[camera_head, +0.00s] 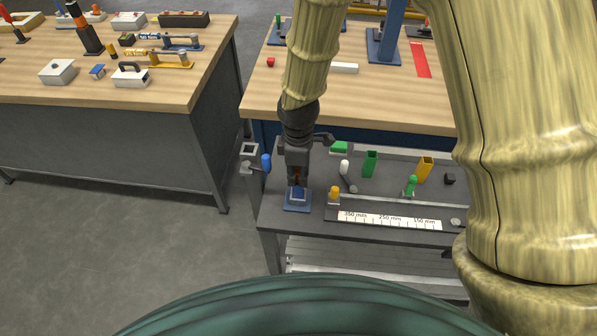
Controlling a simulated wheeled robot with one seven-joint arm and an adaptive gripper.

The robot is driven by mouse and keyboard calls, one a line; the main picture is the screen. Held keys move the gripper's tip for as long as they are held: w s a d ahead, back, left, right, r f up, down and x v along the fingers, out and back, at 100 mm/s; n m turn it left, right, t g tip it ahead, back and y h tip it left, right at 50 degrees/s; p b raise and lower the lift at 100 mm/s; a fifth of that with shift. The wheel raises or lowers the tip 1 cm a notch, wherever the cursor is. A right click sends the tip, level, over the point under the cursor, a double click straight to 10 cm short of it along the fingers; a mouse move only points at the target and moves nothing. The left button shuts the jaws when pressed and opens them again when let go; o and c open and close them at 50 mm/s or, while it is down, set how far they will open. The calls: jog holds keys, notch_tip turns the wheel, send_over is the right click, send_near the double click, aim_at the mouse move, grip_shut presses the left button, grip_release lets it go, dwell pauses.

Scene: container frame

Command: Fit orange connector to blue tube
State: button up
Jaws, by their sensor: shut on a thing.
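My gripper (297,178) points down at the left end of the grey bench. It is shut on a small orange part, seemingly the orange connector (296,172), mostly hidden between the dark fingers. Directly below is a blue square piece, apparently the blue tube (298,194), on a flat blue base plate (297,206). The fingertips are at or just above its top; I cannot tell whether the connector touches it.
A yellow-orange knobbed piece (334,194) stands just right of the base plate. Green (371,163) and yellow (425,168) square tubes stand further right, behind a ruler strip (390,219). A wooden table (390,95) lies behind.

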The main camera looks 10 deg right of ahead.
jog(key=shift+f, duration=0.15)
jog(key=o, duration=0.9)
jog(key=shift+o, duration=0.5)
jog(key=o, duration=0.5)
jog(key=shift+r+p, duration=2.8)
jog(key=shift+r, duration=0.75)
jog(key=shift+s+f, duration=0.1)
